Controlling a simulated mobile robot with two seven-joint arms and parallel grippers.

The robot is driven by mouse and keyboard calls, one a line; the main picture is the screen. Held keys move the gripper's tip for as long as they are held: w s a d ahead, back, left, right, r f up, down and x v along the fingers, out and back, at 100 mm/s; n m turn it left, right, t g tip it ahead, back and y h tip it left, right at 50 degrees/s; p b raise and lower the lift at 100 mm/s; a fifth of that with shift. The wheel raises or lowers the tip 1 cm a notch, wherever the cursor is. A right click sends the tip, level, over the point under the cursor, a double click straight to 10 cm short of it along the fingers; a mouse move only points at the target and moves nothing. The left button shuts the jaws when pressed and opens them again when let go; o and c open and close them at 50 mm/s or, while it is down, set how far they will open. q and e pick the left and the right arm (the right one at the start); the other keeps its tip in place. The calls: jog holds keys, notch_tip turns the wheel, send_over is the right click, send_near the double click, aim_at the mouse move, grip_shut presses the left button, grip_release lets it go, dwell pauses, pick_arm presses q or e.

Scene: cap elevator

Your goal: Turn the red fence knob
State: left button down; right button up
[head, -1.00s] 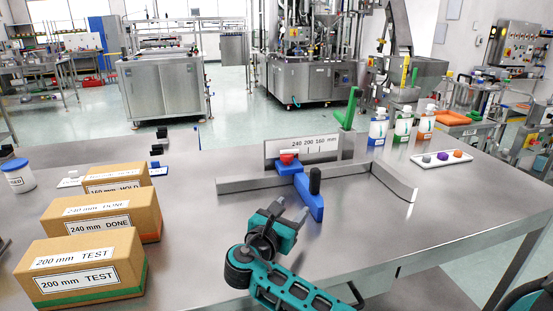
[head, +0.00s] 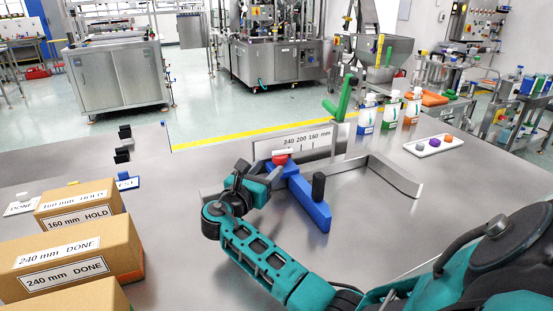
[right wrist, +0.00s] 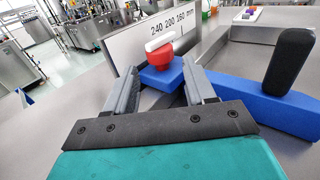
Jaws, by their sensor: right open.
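The red fence knob (head: 281,158) sits on a blue block in front of the scale plate (head: 306,146) marked 240 200 160 mm. In the right wrist view the red knob (right wrist: 149,68) has a white bar on its top. My right gripper (head: 265,170) is open just in front of the knob. In the right wrist view its two grey fingers (right wrist: 160,88) point at the knob, which shows between and beyond their tips; contact cannot be told. A blue arm (head: 309,197) with a black upright handle (head: 318,186) extends toward the front right. My left gripper is not in view.
Metal fence rails (head: 391,172) run beside the knob. A green lever (head: 342,100) stands behind. Cardboard boxes (head: 75,262) stand at left. Bottles (head: 389,113) and a white tray with coloured knobs (head: 428,148) are at the back right.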

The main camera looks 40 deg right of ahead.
aim_at(276, 160)
jog(key=b+x, duration=0.3)
jog(key=x, duration=0.2)
jog(key=shift+w+d+f, duration=0.15)
jog(key=shift+w+d, duration=0.05)
jog(key=shift+d, duration=0.15)
jog(key=shift+w+d, duration=0.2)
jog(key=shift+d, duration=0.2)
jog(key=c, duration=0.8)
